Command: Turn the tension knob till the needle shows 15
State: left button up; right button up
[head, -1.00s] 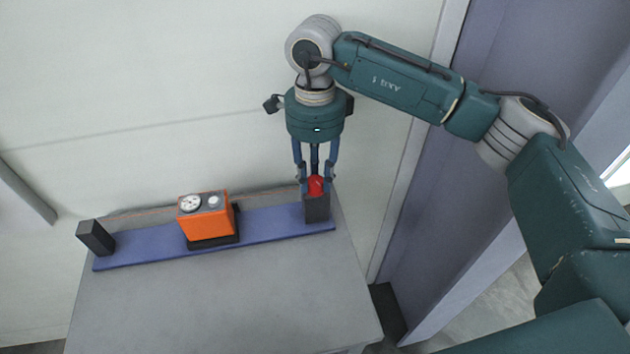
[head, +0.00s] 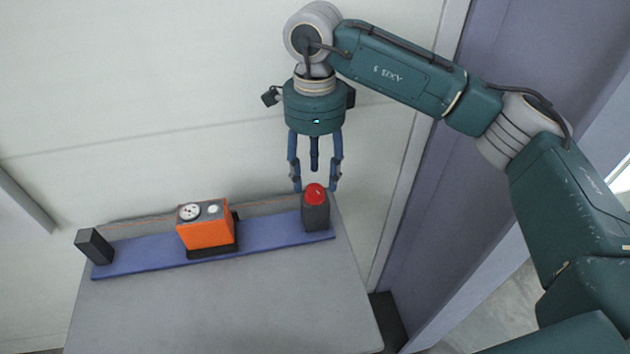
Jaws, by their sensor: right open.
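The red tension knob (head: 315,194) sits on top of a dark block (head: 316,217) at the right end of a blue base (head: 277,237). The needle is too small to read. My right gripper (head: 315,188) is open, pointing down, with its fingers spread above and behind the knob. The knob shows clear between and in front of the fingers, and nothing is held. My left gripper is not in view.
A small dark block (head: 95,246) stands at the left end of the base. A thin orange wire (head: 140,222) runs from it toward the gauge box. The grey table (head: 220,305) is bare in front of the base. A pale wall stands close behind.

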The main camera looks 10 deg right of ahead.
aim_at(315, 187)
notch_tip(315, 187, up, 9)
jog(key=shift+w, duration=0.2)
jog(key=shift+f, duration=0.1)
dwell(1.5)
